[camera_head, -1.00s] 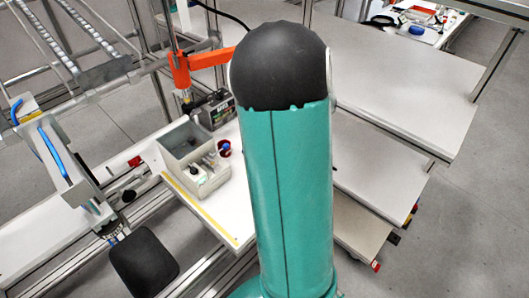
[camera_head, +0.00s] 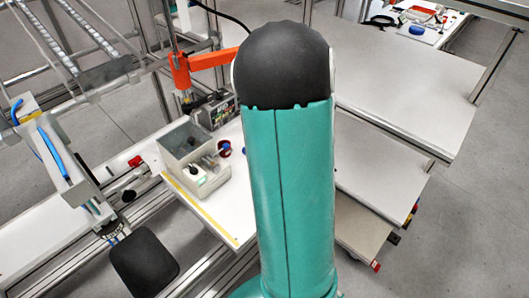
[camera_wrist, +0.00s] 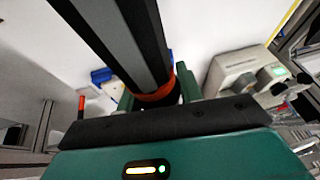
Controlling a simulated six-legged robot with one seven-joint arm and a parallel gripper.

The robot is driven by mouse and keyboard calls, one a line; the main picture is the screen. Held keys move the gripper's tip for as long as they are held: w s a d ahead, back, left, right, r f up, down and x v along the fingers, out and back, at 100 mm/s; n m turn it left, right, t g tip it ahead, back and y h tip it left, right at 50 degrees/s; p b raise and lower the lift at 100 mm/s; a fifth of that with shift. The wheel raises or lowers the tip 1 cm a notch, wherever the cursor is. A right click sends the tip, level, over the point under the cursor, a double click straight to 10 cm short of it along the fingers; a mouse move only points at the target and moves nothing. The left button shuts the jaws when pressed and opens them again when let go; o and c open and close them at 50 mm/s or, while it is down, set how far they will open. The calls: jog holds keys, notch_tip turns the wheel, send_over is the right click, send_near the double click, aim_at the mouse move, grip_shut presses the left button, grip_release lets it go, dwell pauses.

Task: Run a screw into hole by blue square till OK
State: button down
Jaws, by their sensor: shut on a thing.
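My gripper (camera_wrist: 157,90) shows in the wrist view with its two green fingers closed around a long dark tool (camera_wrist: 124,38), which looks like a screwdriver. The tool has a grey stripe and an orange ring (camera_wrist: 155,97) near the fingers. Its working tip, and any screw on it, cannot be made out. In the head view my arm hides the gripper and the tool. I cannot make out a helmet shell, a screw hole or a blue square. A grey device (camera_wrist: 240,68) with a small green display, perhaps the screw feeder, stands right of the tool.
In the head view, a grey bin unit (camera_head: 182,143) and a dark box (camera_head: 215,113) stand on the white bench left of my arm. An orange bracket (camera_head: 205,61) is above them. Bare white tables (camera_head: 400,85) lie to the right. Metal framing fills the left.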

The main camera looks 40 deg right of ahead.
dwell(0.6)
jog(key=shift+r, duration=2.95)
